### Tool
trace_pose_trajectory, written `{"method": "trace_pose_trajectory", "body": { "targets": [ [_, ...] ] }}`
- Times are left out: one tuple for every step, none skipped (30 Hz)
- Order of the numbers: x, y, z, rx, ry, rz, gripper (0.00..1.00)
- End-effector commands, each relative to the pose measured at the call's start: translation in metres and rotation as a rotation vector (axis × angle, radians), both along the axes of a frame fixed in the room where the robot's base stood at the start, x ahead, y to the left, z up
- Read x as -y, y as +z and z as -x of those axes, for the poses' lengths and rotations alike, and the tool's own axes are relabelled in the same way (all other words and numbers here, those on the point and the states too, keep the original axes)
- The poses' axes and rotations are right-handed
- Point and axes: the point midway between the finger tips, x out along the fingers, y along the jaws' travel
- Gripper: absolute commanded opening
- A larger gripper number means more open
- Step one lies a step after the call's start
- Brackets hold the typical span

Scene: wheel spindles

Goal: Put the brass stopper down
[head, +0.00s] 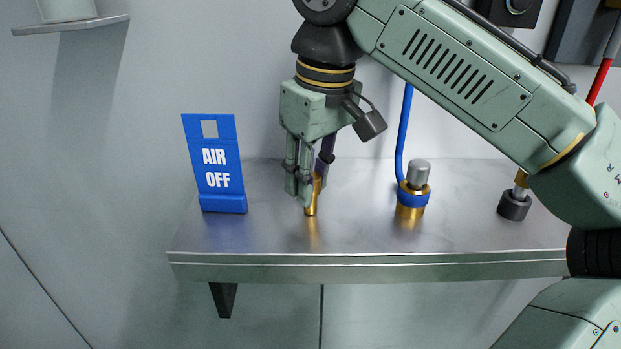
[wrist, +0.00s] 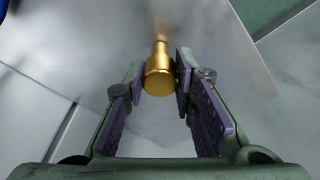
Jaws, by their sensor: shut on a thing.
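The brass stopper (wrist: 158,78) is held between the two purple-padded fingers of my gripper (wrist: 160,75) in the wrist view. In the head view my gripper (head: 308,190) points down over the steel shelf (head: 270,235), left of its middle. The stopper (head: 311,208) shows below the fingertips, upright, its lower end at or very near the shelf top. I cannot tell for sure whether it touches. Its upper part is partly hidden by the fingers.
A blue "AIR OFF" sign (head: 214,165) stands left of my gripper. A brass fitting with a blue ring (head: 412,196) and blue hose (head: 403,130) stands to the right. A dark-based fitting (head: 514,205) is farther right. Shelf around the stopper is clear.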

Motion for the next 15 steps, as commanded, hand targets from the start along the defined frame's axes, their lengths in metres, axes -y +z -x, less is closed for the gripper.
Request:
{"method": "trace_pose_trajectory", "body": {
  "targets": [
    [-0.0002,-0.0020,0.0001,-0.001,0.001,-0.001,0.00],
    [-0.0002,-0.0030,0.0001,-0.001,0.001,-0.001,0.00],
    [-0.0001,-0.0028,0.0002,0.000,0.000,0.000,0.26],
    [-0.0001,-0.0025,0.0001,0.000,0.000,0.000,0.28],
    [-0.0001,-0.0025,0.0001,0.000,0.000,0.000,0.30],
    [0.0000,-0.0026,0.0001,0.000,0.000,0.000,0.32],
    [0.0000,-0.0026,0.0001,0.000,0.000,0.000,0.34],
    [0.0000,-0.0026,0.0001,0.000,0.000,0.000,0.36],
    [0.0000,-0.0026,0.0001,0.000,0.000,0.000,0.39],
    [0.0000,-0.0026,0.0001,0.000,0.000,0.000,0.41],
    [0.0000,-0.0026,0.0001,0.000,0.000,0.000,0.43],
    [0.0000,-0.0026,0.0001,0.000,0.000,0.000,0.44],
    [0.0000,-0.0026,0.0001,0.000,0.000,0.000,0.44],
    [0.0000,-0.0026,0.0001,0.000,0.000,0.000,0.44],
    [0.0000,-0.0026,0.0001,0.000,0.000,0.000,0.44]
  ]
}}
